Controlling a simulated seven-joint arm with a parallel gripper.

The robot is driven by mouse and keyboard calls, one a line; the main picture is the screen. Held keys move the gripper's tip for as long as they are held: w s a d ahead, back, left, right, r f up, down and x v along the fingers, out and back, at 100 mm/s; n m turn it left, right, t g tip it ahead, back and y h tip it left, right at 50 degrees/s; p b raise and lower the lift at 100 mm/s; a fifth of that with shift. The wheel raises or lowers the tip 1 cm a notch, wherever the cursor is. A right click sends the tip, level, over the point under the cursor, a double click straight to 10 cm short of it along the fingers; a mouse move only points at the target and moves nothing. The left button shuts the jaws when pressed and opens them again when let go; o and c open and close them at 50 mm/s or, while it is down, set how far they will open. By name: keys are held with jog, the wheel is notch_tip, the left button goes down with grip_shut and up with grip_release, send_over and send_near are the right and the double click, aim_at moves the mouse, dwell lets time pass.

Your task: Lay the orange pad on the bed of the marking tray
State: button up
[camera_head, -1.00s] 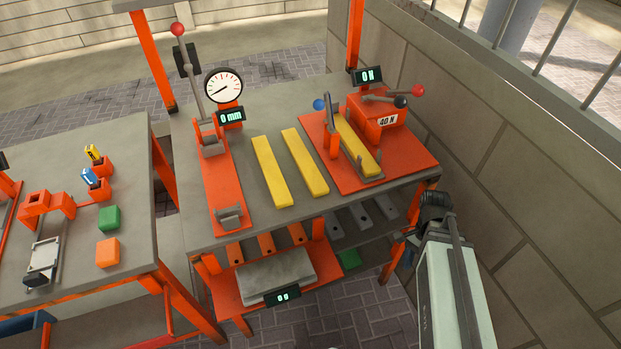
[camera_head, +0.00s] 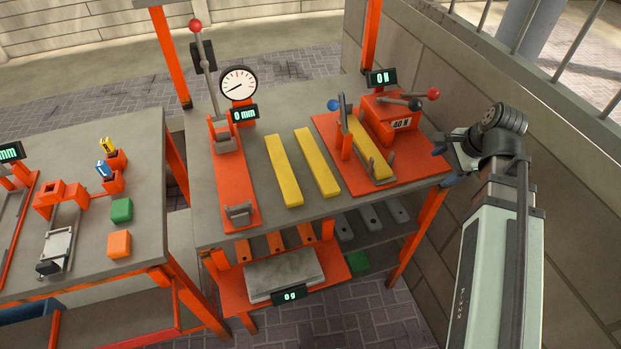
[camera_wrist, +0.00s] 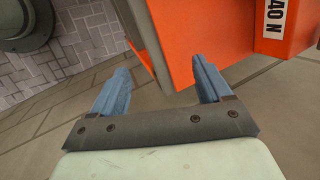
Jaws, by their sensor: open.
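The orange pad (camera_head: 119,244) is a small orange block on the left table, near its right front corner, just in front of a green pad (camera_head: 121,210). What looks like the marking tray (camera_head: 57,246), a small frame with a pale flat bed and a dark block at its front end, lies to the left of the orange pad, apart from it. The pale bed looks bare. My gripper (camera_head: 440,145) is far to the right, beside the right end of the other bench. In the wrist view my gripper (camera_wrist: 161,72) has two blue fingers spread wide with nothing between them.
The right bench carries a gauge press (camera_head: 234,185), two yellow bars (camera_head: 284,172) and an orange clamp fixture (camera_head: 415,168) close to my gripper. Pen holders (camera_head: 113,183) stand behind the green pad. A block wall (camera_head: 560,170) rises at the right.

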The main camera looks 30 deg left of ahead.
jog(key=a+r+n+y, duration=0.3)
jog(key=a+r+y, duration=0.1)
jog(key=a+r, duration=1)
jog(key=w+a+f+n+t+h, duration=0.1)
jog(key=w+a+f+n, duration=0.2)
jog(key=w+a+n, duration=0.35)
jog(key=w+a+f+n+t+h, duration=0.1)
jog(key=w+a+f+n+h, duration=0.15)
jog(key=w+a, duration=0.55)
jog(key=a+f+n, duration=0.2)
jog(key=a, duration=0.4)
jog(key=n+g+h, duration=0.4)
jog(key=n, duration=0.1)
send_over(116, 242)
jog(key=f, duration=0.6)
jog(key=shift+w+d+f, duration=0.1)
jog(key=shift+w+d, duration=0.15)
jog(key=shift+w, duration=0.05)
jog(key=shift+s+a+f, duration=0.1)
jog(key=shift+s+f, duration=0.05)
jog(key=shift+f, duration=1.2)
jog(key=shift+s+a+f, duration=0.1)
jog(key=shift+s+f, duration=0.05)
jog(key=shift+f, duration=1.15)
jog(key=c, duration=1.2)
